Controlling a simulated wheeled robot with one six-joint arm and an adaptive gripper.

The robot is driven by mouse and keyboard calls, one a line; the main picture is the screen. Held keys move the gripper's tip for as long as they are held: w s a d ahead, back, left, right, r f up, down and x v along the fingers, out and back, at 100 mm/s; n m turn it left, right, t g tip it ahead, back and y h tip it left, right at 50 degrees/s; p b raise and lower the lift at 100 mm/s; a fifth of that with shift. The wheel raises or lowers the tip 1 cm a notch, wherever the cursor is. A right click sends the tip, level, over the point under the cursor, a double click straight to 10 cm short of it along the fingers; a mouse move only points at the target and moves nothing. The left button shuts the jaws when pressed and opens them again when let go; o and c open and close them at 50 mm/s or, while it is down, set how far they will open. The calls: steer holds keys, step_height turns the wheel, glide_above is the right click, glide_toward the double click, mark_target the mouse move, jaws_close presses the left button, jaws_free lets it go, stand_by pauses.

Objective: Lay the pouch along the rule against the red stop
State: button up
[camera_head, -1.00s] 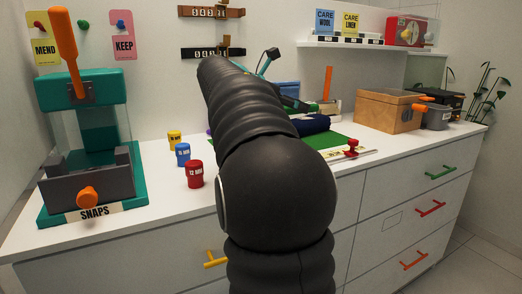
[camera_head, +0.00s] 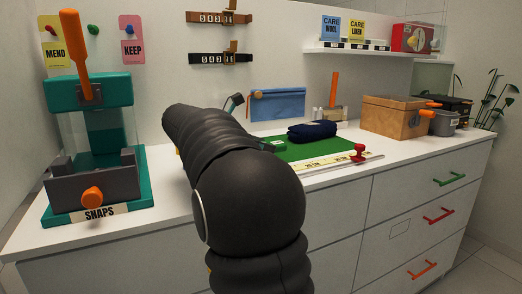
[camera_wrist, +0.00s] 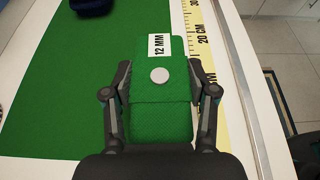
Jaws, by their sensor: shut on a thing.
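The green pouch (camera_wrist: 160,110), with a round pale snap and a "12 MM" label, is between the two fingers of my gripper (camera_wrist: 160,100) in the wrist view. My gripper is shut on it. The pouch is beside the yellow and white rule (camera_wrist: 200,38), roughly parallel to it, and seems to overlap its near edge. I cannot tell whether it touches the surface below. In the head view the rule (camera_head: 312,163) runs along the front of the green mat, with the red stop (camera_head: 359,152) toward its right end. My arm hides most of the gripper there.
A folded navy cloth (camera_head: 312,131) lies on the green mat (camera_head: 340,146). A wooden box (camera_head: 395,116) stands at the right, and the teal snap press (camera_head: 88,140) at the left. The counter's front edge is close to the rule.

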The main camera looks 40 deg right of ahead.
steer(key=shift+f, duration=0.35)
steer(key=shift+f, duration=0.6)
steer(key=o, duration=1.1)
steer(key=shift+r, duration=0.25)
steer(key=p+v, duration=0.1)
steer(key=v, duration=1.1)
steer(key=shift+r, duration=0.3)
